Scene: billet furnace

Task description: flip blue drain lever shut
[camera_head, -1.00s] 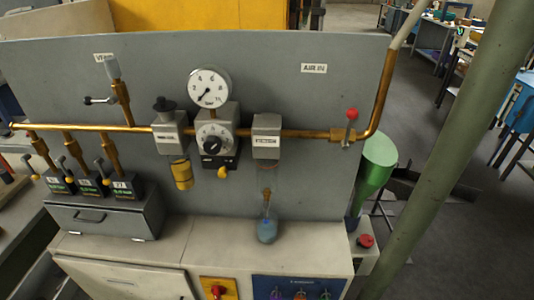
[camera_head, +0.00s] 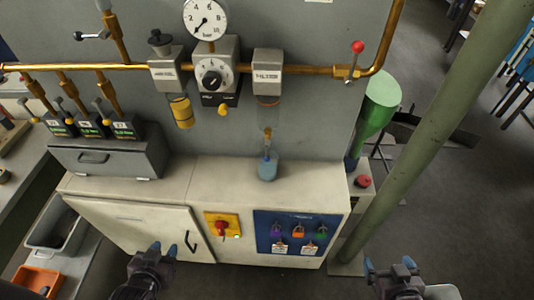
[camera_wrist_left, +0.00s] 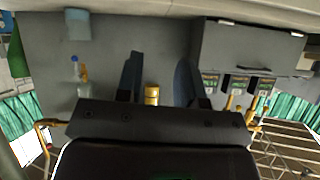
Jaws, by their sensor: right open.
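The small blue drain lever (camera_head: 266,152) is on the brass drain fitting (camera_head: 268,134) below the box-shaped unit (camera_head: 268,62) on the pipe. A pale blue cup (camera_head: 267,170) stands beneath it on the cabinet top. The lever is too small to judge its exact angle. In the left wrist view, which is upside down, the blue lever (camera_wrist_left: 75,60) is left of the fingers. My left gripper (camera_head: 165,249) is open and empty, in front of the cabinet door, well below and left of the lever. My right gripper (camera_head: 389,264) is open and empty at the lower right.
A gauge (camera_head: 206,20), regulator (camera_head: 213,76) and yellow bowl (camera_head: 181,112) hang left of the drain. A red-knobbed valve (camera_head: 357,48) and green funnel (camera_head: 380,98) are to the right. A green post (camera_head: 425,120) rises beside my right gripper. The cabinet front (camera_head: 132,222) is close.

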